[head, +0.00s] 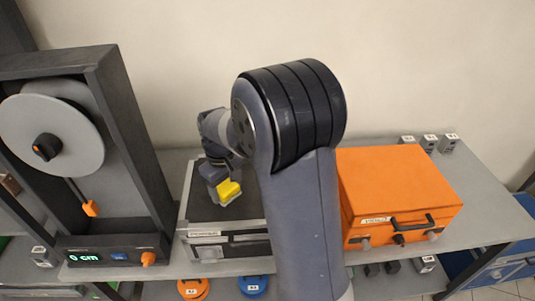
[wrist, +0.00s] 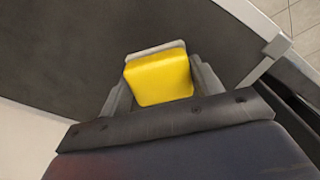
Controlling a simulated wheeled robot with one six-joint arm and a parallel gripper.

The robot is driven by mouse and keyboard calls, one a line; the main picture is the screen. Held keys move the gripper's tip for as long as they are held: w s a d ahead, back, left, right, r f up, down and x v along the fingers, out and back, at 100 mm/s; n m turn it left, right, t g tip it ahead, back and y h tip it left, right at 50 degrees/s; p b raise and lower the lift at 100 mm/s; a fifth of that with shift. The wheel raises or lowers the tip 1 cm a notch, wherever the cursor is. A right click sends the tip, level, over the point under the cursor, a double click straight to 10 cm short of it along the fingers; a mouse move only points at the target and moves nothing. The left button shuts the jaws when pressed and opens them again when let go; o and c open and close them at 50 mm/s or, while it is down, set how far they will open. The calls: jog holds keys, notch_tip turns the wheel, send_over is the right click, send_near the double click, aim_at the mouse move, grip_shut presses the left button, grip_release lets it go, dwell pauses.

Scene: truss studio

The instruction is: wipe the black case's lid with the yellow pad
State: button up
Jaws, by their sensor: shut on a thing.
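The black case (head: 245,207) stands on the grey bench with its dark lid up and silver edges. Its lid (wrist: 80,45) fills much of the wrist view. The yellow pad (head: 228,190) is at my gripper (head: 222,187), over the left part of the lid. In the wrist view, my gripper (wrist: 158,82) is shut on the yellow pad (wrist: 160,80), with a finger on each side. I cannot tell whether the pad touches the lid. My arm hides the right part of the case in the head view.
An orange case (head: 395,185) stands right of the black case. A dark frame with a grey disc (head: 55,130) and a display stands left. Small grey blocks (head: 430,142) sit at the back right. Orange and blue round items (head: 193,289) are below the bench front.

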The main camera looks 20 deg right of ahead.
jog(key=shift+w+a, duration=0.1)
jog(key=shift+a, duration=0.3)
notch_tip(320, 180, up, 4)
jog(key=shift+d+f+p, duration=0.1)
jog(key=shift+f+p, duration=0.1)
jog(key=shift+p, duration=0.9)
jog(key=shift+r+p, duration=0.6)
jog(key=shift+r, duration=0.1)
jog(key=shift+r+p, duration=1.2)
jog(key=shift+r, duration=0.45)
jog(key=shift+f, duration=0.1)
